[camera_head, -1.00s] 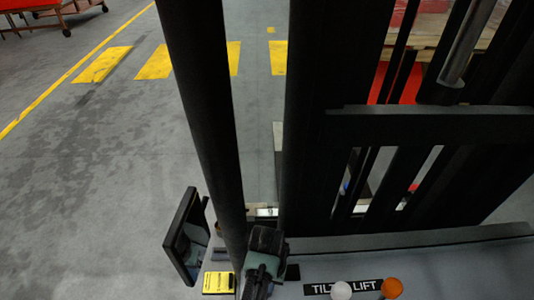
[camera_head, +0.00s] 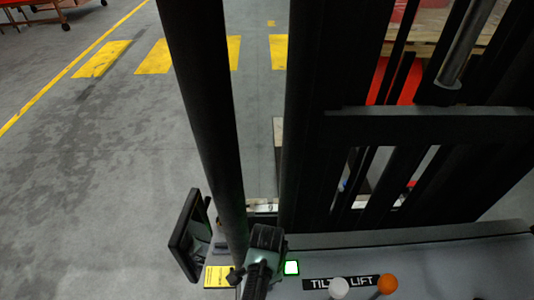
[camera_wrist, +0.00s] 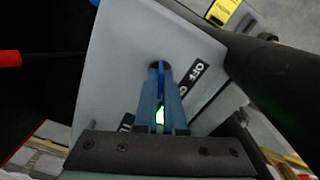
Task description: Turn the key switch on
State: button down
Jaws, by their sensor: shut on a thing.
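In the wrist view, my gripper (camera_wrist: 158,68) has its two blue fingers closed together at the tips against the grey console (camera_wrist: 125,50). The key switch is at the fingertips and almost wholly hidden by them. A black label reading OFF (camera_wrist: 196,72) lies just right of the fingers; its other word is partly covered. A lit white-green patch (camera_wrist: 160,116) shows between the fingers. In the head view, my gripper's dark body (camera_head: 266,240) stands over the console's left end, and its fingertips are hidden.
A thick black post (camera_head: 205,110) rises close to my gripper. A black-framed mirror-like panel (camera_head: 187,235) and a yellow label (camera_head: 218,276) are on the left.

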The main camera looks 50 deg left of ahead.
jog(key=shift+w+r+m, duration=0.1)
jog(key=shift+m, duration=0.6)
jog(key=c, duration=1)
grip_release()
jog(key=shift+r+b, duration=0.75)
jog(key=shift+r, duration=3)
jog(key=shift+d+f, duration=0.1)
